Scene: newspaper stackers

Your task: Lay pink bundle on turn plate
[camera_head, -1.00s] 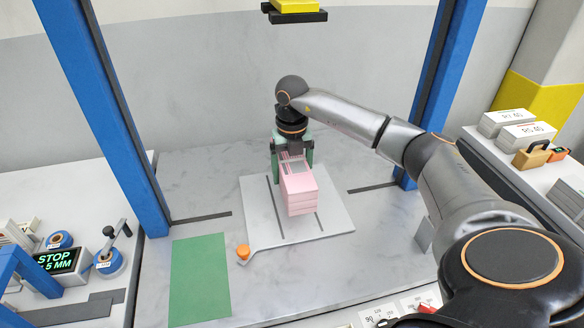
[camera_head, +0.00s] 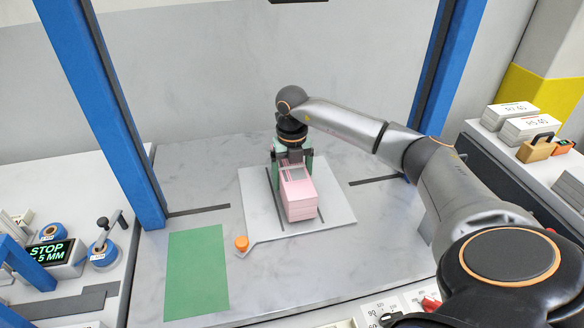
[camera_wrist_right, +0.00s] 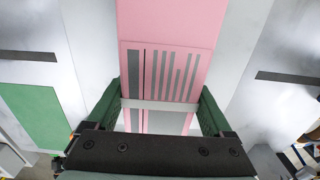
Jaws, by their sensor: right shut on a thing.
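The pink bundle (camera_head: 299,201) is a block-shaped stack with a grey printed panel on top. My right gripper (camera_head: 292,168) is shut on its far end, one green finger on each side. In the right wrist view the bundle (camera_wrist_right: 172,22) runs between the fingers of the gripper (camera_wrist_right: 160,106), under a pale strap. The turn plate (camera_head: 335,209) is a pale square with dark slots and an orange knob (camera_head: 241,243) at its near left corner. The bundle is over the plate's middle, resting on it or just above; I cannot tell which. My left gripper is not in view.
Blue posts (camera_head: 103,110) flank the bench, and a dark overhead part (camera_head: 298,2) shows at the top edge. A green sheet (camera_head: 197,272) lies left of the plate. White stacks (camera_head: 528,126) stand on the right bench. A STOP display (camera_head: 48,253) is at left.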

